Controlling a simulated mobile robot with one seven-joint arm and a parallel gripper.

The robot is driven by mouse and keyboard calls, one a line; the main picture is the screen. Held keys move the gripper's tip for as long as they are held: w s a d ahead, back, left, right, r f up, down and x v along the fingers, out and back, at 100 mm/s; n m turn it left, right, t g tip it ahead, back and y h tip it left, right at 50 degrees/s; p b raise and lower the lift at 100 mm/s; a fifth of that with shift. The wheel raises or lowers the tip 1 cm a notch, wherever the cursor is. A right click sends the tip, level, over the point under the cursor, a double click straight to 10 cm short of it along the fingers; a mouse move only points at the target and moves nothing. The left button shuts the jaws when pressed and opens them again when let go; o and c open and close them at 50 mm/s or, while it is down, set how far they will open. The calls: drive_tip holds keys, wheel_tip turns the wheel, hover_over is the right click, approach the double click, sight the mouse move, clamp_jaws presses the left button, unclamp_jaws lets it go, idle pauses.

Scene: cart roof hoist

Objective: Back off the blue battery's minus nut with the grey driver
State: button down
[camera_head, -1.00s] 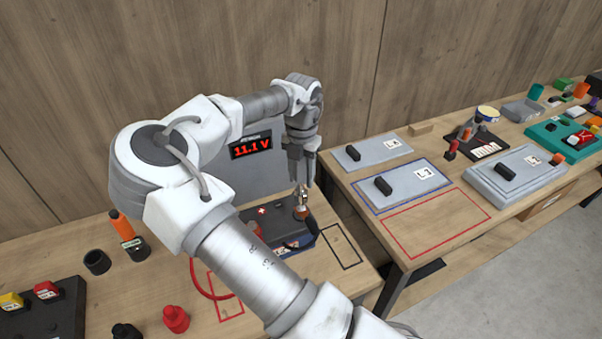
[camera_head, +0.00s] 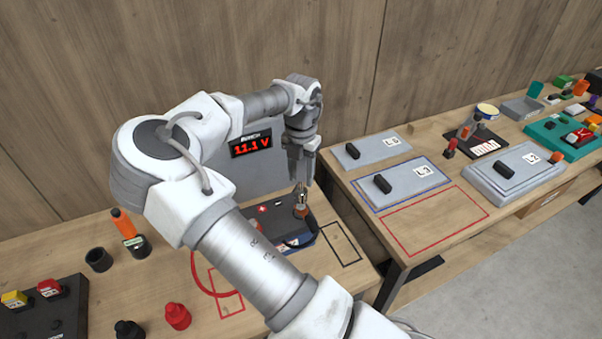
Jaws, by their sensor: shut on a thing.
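The battery (camera_head: 315,235) sits on the left bench, with a dark top and a little blue low on its side. My arm partly hides it. My gripper (camera_head: 300,182) points straight down over the battery's right end. It is shut on a slim upright tool, which I take for the grey driver (camera_head: 300,197). The tool's lower end is over a brownish post on the battery top. The nut itself is too small and covered to make out, and I cannot tell whether the tool is seated on it.
A display (camera_head: 251,144) behind the battery reads 11.1 V. An orange-handled tool (camera_head: 122,222) stands in a dark holder at left. An empty black cup (camera_head: 98,260) and red cap (camera_head: 177,316) are nearby. A black outline (camera_head: 340,258) right of the battery is bare. Grey panels lie on the right bench.

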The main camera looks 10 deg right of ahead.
sight(301, 161)
drive_tip(key=shift+f, duration=0.15)
drive_tip(key=shift+f, duration=1.3)
drive_tip(key=shift+r, duration=3.65)
